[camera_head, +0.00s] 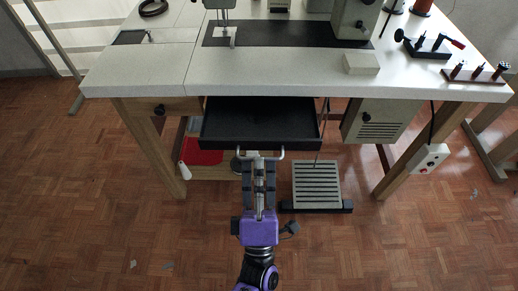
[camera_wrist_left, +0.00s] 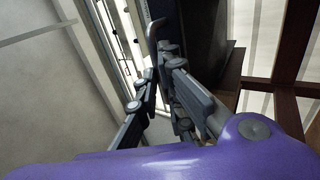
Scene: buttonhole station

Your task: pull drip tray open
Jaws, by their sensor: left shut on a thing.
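The black drip tray (camera_head: 258,121) shows under the sewing table's top in the head view, sticking out below the front edge as a shallow open box. A light metal bar handle (camera_head: 278,154) runs along its front. My left gripper (camera_head: 259,160) is shut on the handle near its middle, with the arm coming up from the bottom. In the left wrist view, the gripper fingers (camera_wrist_left: 160,70) close around the handle, whose bent end (camera_wrist_left: 154,30) shows just past them. The dark tray side is beside it. My right gripper is not in view.
The white table top (camera_head: 270,70) carries a machine (camera_head: 355,18) and thread spool stands. A treadle pedal (camera_head: 317,184) is on the floor right of my gripper. A grey vented box (camera_head: 378,121) hangs at right.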

